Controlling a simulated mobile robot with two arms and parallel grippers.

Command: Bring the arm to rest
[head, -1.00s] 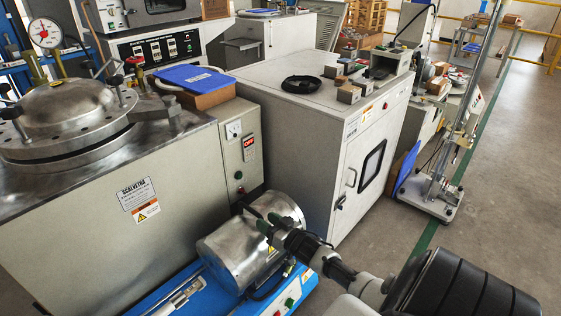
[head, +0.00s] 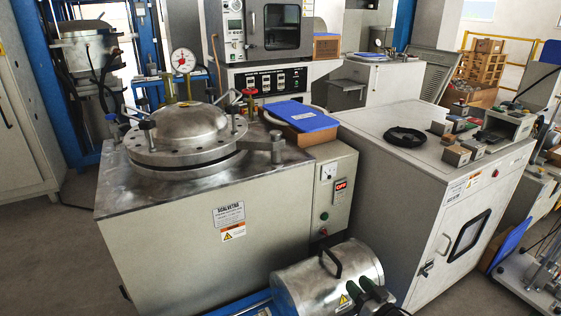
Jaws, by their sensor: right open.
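My right gripper (head: 369,289) shows at the bottom edge of the head view, with its green-tipped fingers open and nothing seen between them. It appears in front of the right end of the steel cylinder (head: 318,282) of a blue-based machine; I cannot tell whether it touches the cylinder. Most of my right arm is below the frame. My left gripper is not in view.
A steel-topped autoclave (head: 190,130) with a round lid and pressure gauge (head: 183,60) stands at left centre. A white cabinet (head: 385,185) with small blocks and a black ring (head: 405,137) on top stands right. Bare floor (head: 50,260) shows at left.

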